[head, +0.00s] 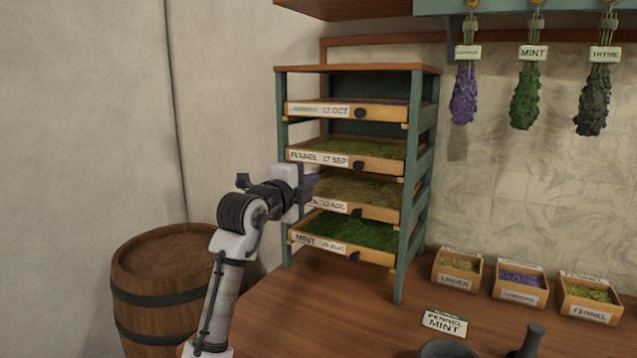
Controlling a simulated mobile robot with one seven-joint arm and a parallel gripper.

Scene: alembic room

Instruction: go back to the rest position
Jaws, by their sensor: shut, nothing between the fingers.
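My gripper (310,182) is at the front left of a green drying rack (417,175), level with its middle trays. It is seen partly from behind, and its fingertips are small and hard to make out. It is shut and holds nothing. It covers the left part of the third tray's label. My arm rises from the bottom of the head view, left of the table.
The rack holds several labelled herb trays, including a fennel tray (345,154) and a mint tray (343,238). A barrel (165,275) stands left. Small herb boxes (457,271), a card (444,324) and a mortar (447,348) are on the table (350,315). Bunches hang upper right.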

